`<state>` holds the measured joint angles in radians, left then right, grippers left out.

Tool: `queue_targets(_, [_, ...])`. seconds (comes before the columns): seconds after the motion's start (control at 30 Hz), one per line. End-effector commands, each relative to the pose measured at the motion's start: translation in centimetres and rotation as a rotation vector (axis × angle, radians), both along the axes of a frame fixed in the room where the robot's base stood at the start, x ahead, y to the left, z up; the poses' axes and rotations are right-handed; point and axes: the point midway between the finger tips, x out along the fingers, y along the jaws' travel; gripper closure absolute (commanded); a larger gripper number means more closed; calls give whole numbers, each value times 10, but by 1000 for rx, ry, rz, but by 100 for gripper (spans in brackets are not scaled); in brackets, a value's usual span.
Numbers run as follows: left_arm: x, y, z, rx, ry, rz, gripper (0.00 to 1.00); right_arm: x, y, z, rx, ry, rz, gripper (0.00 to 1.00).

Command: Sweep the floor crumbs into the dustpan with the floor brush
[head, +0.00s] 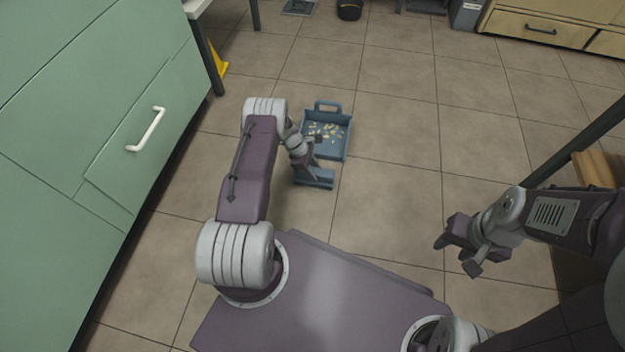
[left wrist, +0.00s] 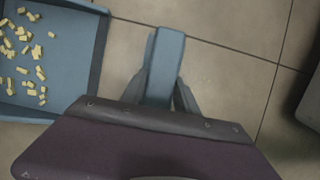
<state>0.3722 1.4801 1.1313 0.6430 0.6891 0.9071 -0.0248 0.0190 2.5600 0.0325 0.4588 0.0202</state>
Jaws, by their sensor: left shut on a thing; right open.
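The blue dustpan (head: 341,150) lies on the floor ahead, its handle at the far end. Several pale yellow crumbs (head: 322,132) are inside it; I see none on the open floor. In the left wrist view the dustpan (left wrist: 94,38) and crumbs (left wrist: 25,48) are at the left. My left gripper (head: 308,170) is shut on the blue floor brush (head: 318,181), just on the near side of the dustpan. The brush also shows in the left wrist view (left wrist: 163,62), apart from the pan; its bristles are hidden. My right gripper (head: 457,256) is open and empty, low at the right.
A green cabinet (head: 70,110) stands along the left. A yellow object (head: 219,66) is by a table leg. A black bucket (head: 349,10) and wooden drawers (head: 545,28) are at the back. A dark table leg and a wooden piece (head: 592,168) are at the right. The middle tiled floor is clear.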

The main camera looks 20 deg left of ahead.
Motion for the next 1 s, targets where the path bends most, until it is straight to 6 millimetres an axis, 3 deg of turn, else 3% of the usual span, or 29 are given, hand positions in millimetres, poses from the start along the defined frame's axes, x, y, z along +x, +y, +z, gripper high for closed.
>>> queue_targets(0.03, [3,1,-6,3,-2,-1,96,0,0,-10,0,0,0,57])
queue_targets(0.3, [9,3,-3,5,-2,1,96,0,0,-14,0,0,0,57])
queue_targets(0.47, [25,7,-8,5,-5,-1,96,0,0,-37,0,0,0,57])
queue_targets(0.63, [38,10,0,3,-1,0,96,0,0,-29,0,0,0,57])
queue_targets(1.0, [40,11,5,2,0,0,96,0,0,-25,0,0,0,57])
